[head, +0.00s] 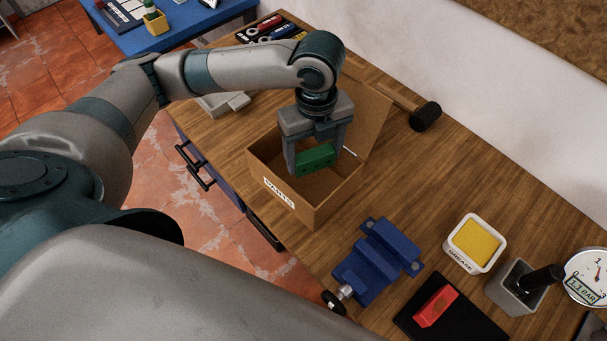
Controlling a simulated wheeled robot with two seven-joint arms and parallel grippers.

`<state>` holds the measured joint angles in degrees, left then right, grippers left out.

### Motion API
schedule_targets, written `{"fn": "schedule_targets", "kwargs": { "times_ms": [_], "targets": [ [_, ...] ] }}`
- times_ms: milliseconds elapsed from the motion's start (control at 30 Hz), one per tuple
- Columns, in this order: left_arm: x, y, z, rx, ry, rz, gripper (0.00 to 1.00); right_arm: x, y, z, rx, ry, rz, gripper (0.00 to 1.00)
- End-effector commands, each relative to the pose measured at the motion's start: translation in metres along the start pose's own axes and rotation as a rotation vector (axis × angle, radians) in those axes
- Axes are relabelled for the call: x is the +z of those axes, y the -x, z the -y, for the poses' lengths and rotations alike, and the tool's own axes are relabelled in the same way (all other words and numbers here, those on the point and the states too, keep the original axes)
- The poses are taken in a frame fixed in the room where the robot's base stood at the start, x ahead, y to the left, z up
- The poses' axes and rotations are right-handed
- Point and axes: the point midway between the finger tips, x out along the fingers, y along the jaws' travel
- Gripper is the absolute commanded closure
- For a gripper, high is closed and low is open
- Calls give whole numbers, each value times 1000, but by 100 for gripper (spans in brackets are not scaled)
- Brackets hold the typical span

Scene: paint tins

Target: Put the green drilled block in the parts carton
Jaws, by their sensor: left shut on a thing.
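The green drilled block (316,158) is held between the fingers of my left gripper (317,160). The gripper points down and is shut on the block. The parts carton (303,206) is an open cardboard box with a label on its front and a raised flap at the right. In the head view the block appears over the carton's opening, around rim level; its exact height is hard to tell. The carton's floor is partly hidden by the gripper. My right gripper is not in view.
A blue vise (378,260) stands right of the carton. A black mallet (424,116) lies behind it. A yellow grease tub (474,243), a red block (436,306) on a black pad, a grey holder (514,290) and a gauge (588,276) are at the right. Bare wood lies between.

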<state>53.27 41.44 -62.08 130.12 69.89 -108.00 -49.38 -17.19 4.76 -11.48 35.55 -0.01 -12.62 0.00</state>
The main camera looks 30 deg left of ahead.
Motion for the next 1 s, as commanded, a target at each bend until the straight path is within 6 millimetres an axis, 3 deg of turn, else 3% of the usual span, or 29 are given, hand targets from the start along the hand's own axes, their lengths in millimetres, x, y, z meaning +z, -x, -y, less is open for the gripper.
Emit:
{"fn": "schedule_targets", "kwargs": {
  "times_ms": [433, 800, 1000],
  "targets": [
    [0, -5, 0, 0, -3, -1, 61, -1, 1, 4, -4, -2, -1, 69],
    [0, -54, 0, 1, -2, 0, 61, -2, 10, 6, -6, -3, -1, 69],
    [0, -63, 0, -2, -4, 0, 61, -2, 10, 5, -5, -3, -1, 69]
  ]
}}
